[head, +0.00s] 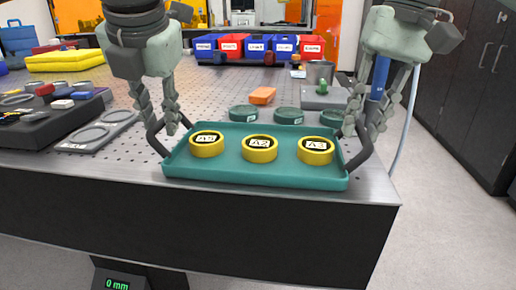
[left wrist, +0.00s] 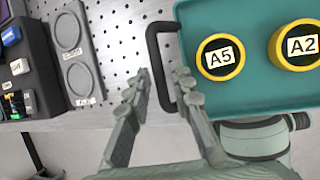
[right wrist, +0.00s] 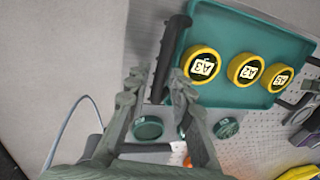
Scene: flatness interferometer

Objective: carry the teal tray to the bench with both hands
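The teal tray (head: 228,174) is level at the bench's front edge, with three yellow-rimmed discs in it: A5 (head: 207,144), A2 (head: 260,149) and A3 (head: 316,150). I cannot tell whether it rests on the bench (head: 222,99). It has a dark handle at each end. My left gripper (head: 158,128) is open, its fingers on either side of the left handle (left wrist: 153,62), with a gap visible. My right gripper (head: 367,128) is open at the right handle (right wrist: 166,62), which lies between its fingertips. Neither gripper is visibly closed on a handle.
Dark green discs (head: 288,116) and an orange block (head: 262,96) lie behind the tray. Grey holders (head: 97,132) and a dark case (head: 45,127) are to the left. Red and blue bins (head: 257,45) stand at the back. Open floor (head: 440,220) lies to the right.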

